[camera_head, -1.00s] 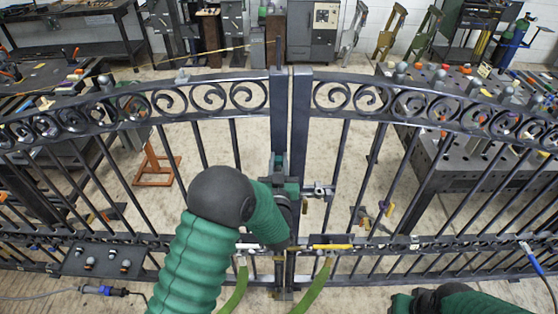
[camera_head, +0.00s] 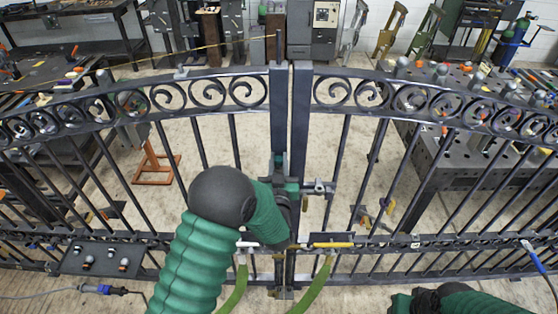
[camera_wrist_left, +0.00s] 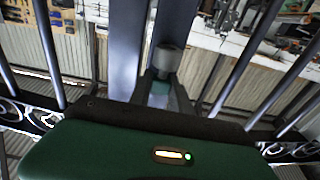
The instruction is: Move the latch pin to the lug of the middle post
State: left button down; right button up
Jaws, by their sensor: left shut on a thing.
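Two dark upright posts stand side by side at the gate's middle, a left one (camera_head: 278,120) and a right one (camera_head: 301,120). My left gripper (camera_head: 279,166) is at mid height in front of them, partly hidden by its own wrist. In the left wrist view its fingers (camera_wrist_left: 160,92) are shut on a grey cylindrical piece, which looks like the latch pin (camera_wrist_left: 170,58), close to a post (camera_wrist_left: 121,45). The pin's lower part is hidden by the gripper. A small metal latch fitting (camera_head: 319,188) sits just right of the posts. My right gripper is out of view.
Scrolled gate leaves (camera_head: 200,93) with vertical bars spread to both sides. A yellow-handled bar (camera_head: 333,245) and a white-handled one (camera_head: 246,244) with green straps are at the lower rail. A perforated worktable (camera_head: 470,165) stands behind the right leaf.

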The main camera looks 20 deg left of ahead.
pick_arm(q)
jog(key=shift+f, duration=0.3)
jog(key=c, duration=1.1)
grip_release()
jog(key=b+v, duration=0.4)
jog(key=v, duration=1.2)
jog(key=shift+s+d+f, duration=0.1)
jog(key=shift+s+f, duration=0.05)
jog(key=shift+s, duration=0.25)
